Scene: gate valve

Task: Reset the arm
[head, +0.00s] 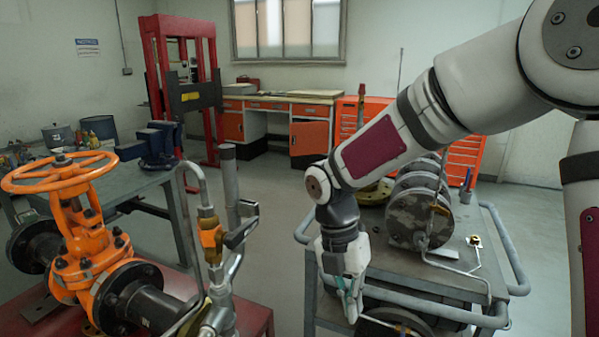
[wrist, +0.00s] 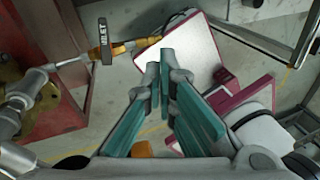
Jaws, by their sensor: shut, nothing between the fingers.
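My gripper (head: 350,300) hangs down from my arm in the lower middle of the head view, in front of the grey cart's near left part. In the wrist view its two teal fingers (wrist: 160,70) come together at the tips, shut with nothing between them. The orange gate valve (head: 80,240) with its handwheel (head: 62,172) stands at the left of the head view, apart from my gripper. Pipes with a small brass valve (head: 211,240) rise between the valve and my gripper.
The cart (head: 490,262) at the right carries a row of round grey parts (head: 415,205). A workbench (head: 160,182) with a blue vise (head: 155,142) stands behind the valve. A red press (head: 150,60) is farther back. Open floor (head: 262,200) lies between bench and cart.

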